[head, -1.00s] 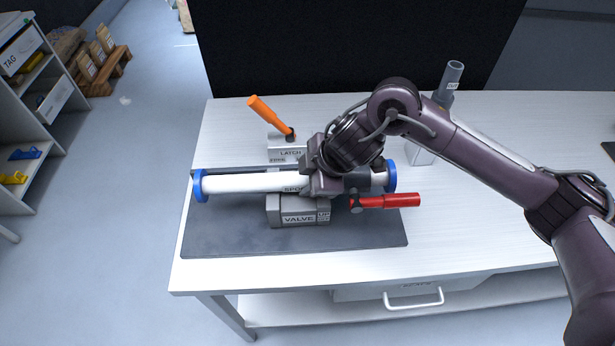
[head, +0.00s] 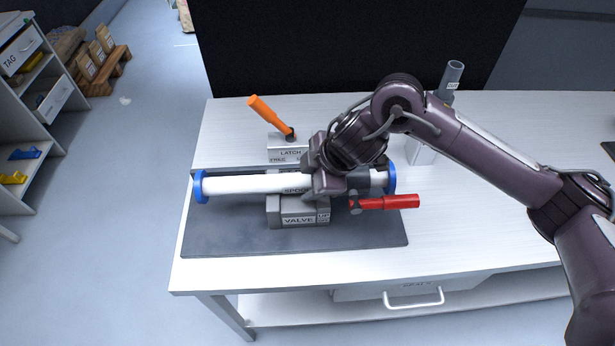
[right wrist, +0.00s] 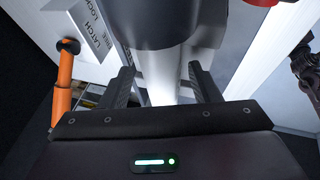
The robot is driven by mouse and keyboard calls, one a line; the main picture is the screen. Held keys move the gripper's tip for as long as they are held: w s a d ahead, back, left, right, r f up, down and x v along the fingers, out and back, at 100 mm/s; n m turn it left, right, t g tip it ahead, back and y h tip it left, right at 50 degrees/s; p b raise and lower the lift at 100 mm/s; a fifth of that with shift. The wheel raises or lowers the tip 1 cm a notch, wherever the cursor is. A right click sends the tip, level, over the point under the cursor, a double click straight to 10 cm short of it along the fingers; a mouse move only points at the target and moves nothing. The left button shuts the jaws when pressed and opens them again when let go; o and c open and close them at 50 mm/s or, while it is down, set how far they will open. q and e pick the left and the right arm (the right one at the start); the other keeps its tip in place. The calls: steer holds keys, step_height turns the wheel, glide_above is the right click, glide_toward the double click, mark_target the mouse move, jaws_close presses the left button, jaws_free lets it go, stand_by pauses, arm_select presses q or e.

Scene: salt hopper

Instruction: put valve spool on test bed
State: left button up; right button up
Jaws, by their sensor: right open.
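The valve spool (head: 242,184) is a white tube with blue end rings and a grey section near its right end. It lies level across the grey block marked VALVE (head: 299,211) on a dark mat (head: 220,235). My right gripper (head: 328,192) is over the spool, right of its middle. In the right wrist view the spool (right wrist: 178,85) runs between the open fingers of the right gripper (right wrist: 165,82), with a gap showing on each side. A red handle (head: 385,202) sticks out right of the valve block. My left gripper is not in view.
A latch block (head: 288,150) with an orange lever (head: 270,114) stands behind the spool. A grey upright tube (head: 451,80) stands in a holder at the back right. The white bench (head: 480,230) is clear at right. A dark panel rises behind the bench.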

steer(key=v, duration=1.1)
steer(key=shift+p, duration=0.4)
